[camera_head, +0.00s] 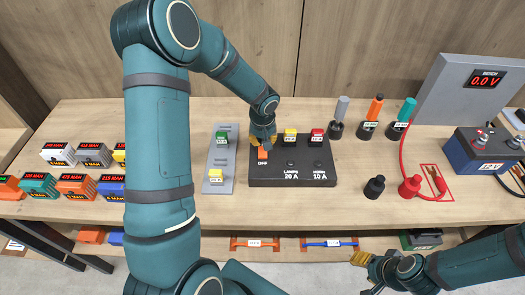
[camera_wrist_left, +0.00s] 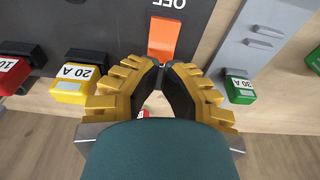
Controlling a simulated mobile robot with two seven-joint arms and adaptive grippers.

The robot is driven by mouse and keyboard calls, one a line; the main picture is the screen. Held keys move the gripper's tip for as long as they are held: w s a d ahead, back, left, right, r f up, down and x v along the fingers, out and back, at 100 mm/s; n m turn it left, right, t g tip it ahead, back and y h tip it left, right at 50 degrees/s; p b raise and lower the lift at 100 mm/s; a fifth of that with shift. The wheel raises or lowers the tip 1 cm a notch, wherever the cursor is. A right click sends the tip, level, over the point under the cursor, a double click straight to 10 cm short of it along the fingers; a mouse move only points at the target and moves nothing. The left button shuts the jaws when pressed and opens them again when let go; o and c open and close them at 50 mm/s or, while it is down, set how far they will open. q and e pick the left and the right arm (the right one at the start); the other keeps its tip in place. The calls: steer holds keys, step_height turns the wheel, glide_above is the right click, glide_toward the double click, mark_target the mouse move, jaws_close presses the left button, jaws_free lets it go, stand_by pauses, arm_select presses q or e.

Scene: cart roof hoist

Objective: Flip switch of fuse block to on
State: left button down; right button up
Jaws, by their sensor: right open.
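The fuse block (camera_head: 290,172) is a dark box on the table with an orange switch (camera_head: 262,154) at its left, above the word OFF. In the left wrist view the orange switch (camera_wrist_left: 162,38) lies just beyond my fingertips. My left gripper (camera_head: 263,138) is over the back edge of the block, right by the switch. In its wrist view the left gripper (camera_wrist_left: 162,66) has its fingertips together with nothing seen between them; I cannot tell whether they touch the switch. My right gripper (camera_head: 362,262) is open and empty, low in front of the table.
Yellow (camera_head: 290,134) and red (camera_head: 317,134) fuses sit in the block. A grey fuse holder (camera_head: 221,165) stands just left. Posts, a red cable (camera_head: 402,150), a 12 V battery (camera_head: 485,150) and a meter (camera_head: 485,82) reading 0.0 V are at the right.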

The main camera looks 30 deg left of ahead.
mark_target(263, 151)
arm_select(q)
steer(key=shift+w+a+f+b, duration=0.1)
steer(key=shift+w+f+b, duration=0.05)
steer(key=shift+f+b, duration=0.7)
steer(key=shift+w+a+f+b, duration=0.1)
steer(key=shift+f+b, duration=0.6)
steer(key=shift+f, duration=0.2)
stand_by(0.8)
steer(key=shift+d+r, duration=0.1)
steer(key=shift+r, duration=0.05)
steer(key=shift+s+d+r+p, duration=0.15)
steer(key=shift+r+p, duration=0.4)
steer(key=shift+r, duration=0.6)
steer(key=shift+s+r+p, duration=0.2)
steer(key=shift+r+p, duration=0.4)
steer(key=shift+r, duration=0.5)
steer(key=shift+s+d+r+p, duration=0.15)
steer(key=shift+r+p, duration=0.4)
steer(key=shift+r, duration=0.6)
